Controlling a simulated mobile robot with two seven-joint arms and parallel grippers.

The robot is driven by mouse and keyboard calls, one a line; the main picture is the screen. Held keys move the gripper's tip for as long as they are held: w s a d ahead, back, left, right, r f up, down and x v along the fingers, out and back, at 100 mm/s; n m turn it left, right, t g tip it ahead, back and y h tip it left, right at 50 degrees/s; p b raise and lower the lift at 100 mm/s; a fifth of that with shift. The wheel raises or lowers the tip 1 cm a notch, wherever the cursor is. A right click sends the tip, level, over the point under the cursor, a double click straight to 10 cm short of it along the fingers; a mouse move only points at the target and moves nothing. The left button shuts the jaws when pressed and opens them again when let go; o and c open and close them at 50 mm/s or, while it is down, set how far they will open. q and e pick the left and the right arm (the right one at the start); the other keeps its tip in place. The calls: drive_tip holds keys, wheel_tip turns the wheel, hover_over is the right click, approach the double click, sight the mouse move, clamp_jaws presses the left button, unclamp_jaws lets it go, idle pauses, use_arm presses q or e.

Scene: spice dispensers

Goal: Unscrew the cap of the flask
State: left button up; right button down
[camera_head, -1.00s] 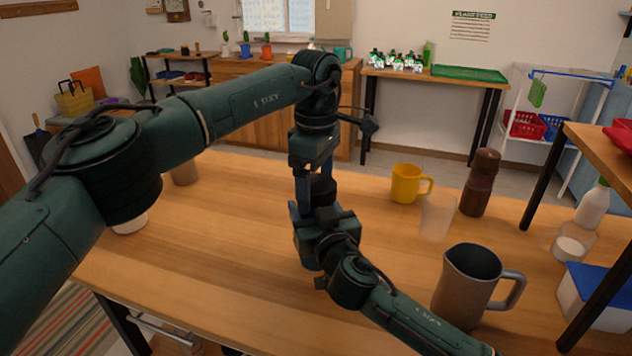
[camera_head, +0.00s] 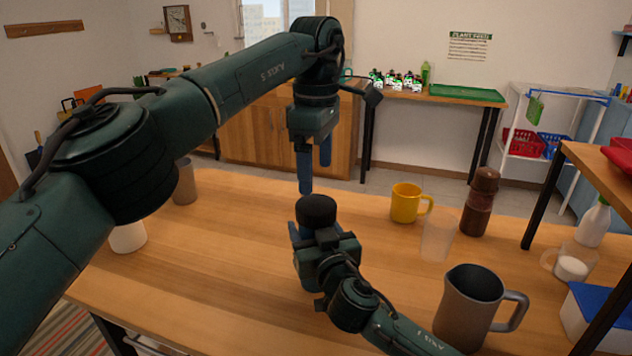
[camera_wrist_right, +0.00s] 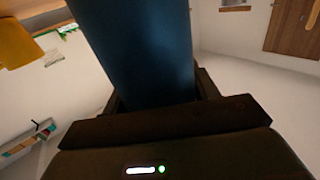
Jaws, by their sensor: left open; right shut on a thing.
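The flask's body is mostly hidden there by my right gripper. My left gripper (camera_head: 315,176) points down just above the cap. Its two blue fingers are apart, with nothing between them.
A grey pitcher (camera_head: 470,312) stands near my right arm on the wooden table (camera_head: 220,270). A yellow mug (camera_head: 405,203), a clear cup (camera_head: 437,238) and a brown bottle (camera_head: 478,203) stand behind it. The table's left middle is clear.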

sight(316, 203)
use_arm(q)
drive_tip(key=shift+f, duration=3.95)
drive_tip(key=shift+c, duration=0.2)
drive_tip(key=c, duration=0.9)
drive_tip(key=o, duration=1)
drive_tip(key=shift+r, duration=0.1)
drive_tip(key=shift+r, duration=2.2)
use_arm(e)
drive_tip(key=shift+c, duration=1.8)
unclamp_jaws()
